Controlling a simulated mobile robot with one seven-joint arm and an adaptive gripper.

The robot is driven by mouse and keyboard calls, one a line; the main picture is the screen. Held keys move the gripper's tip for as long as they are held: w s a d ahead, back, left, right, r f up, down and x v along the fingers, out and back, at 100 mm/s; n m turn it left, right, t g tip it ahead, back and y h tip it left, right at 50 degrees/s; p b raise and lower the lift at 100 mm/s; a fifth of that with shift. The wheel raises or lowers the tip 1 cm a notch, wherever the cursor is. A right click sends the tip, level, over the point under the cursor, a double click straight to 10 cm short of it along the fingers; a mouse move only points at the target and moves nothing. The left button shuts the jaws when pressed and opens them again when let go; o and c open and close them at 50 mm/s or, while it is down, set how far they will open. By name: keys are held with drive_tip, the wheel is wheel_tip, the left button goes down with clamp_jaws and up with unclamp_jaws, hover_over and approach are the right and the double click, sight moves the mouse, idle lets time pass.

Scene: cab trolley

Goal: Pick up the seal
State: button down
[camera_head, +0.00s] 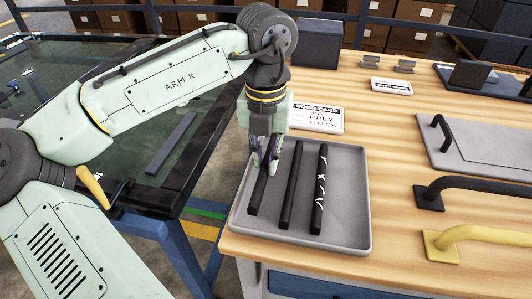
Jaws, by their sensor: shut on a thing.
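Three long black strips, which look like seals, are at the grey tray (362,205). The left strip (257,196) runs up under my gripper, the middle strip (291,187) is plain, and the right strip (319,190) carries white marks. My gripper (264,166) points down over the left part of the tray and is shut on the left strip near its far end. The fingers hide that end. I cannot tell whether the strip is lifted off the tray floor.
A door card sign (317,117) lies behind the tray. A black handle (470,188) and a yellow handle (470,237) lie to the right. A dark block (316,43) stands at the back. A glass-topped table (100,85) with a grey strip (172,143) is at left.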

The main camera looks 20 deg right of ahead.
drive_tip(key=s+d+p, duration=0.2)
drive_tip(key=s, duration=0.2)
drive_tip(key=s+d+r+p, duration=0.1)
drive_tip(key=s+d+p, duration=0.1)
drive_tip(key=s+d, duration=0.1)
drive_tip(key=s+d+r+p, duration=0.1)
drive_tip(key=s+d+p, duration=0.1)
drive_tip(key=s, duration=0.3)
drive_tip(key=shift+s+d+r, duration=0.25)
drive_tip(key=shift+d, duration=0.05)
drive_tip(key=shift+s+d, duration=0.35)
drive_tip(key=shift+s, duration=0.25)
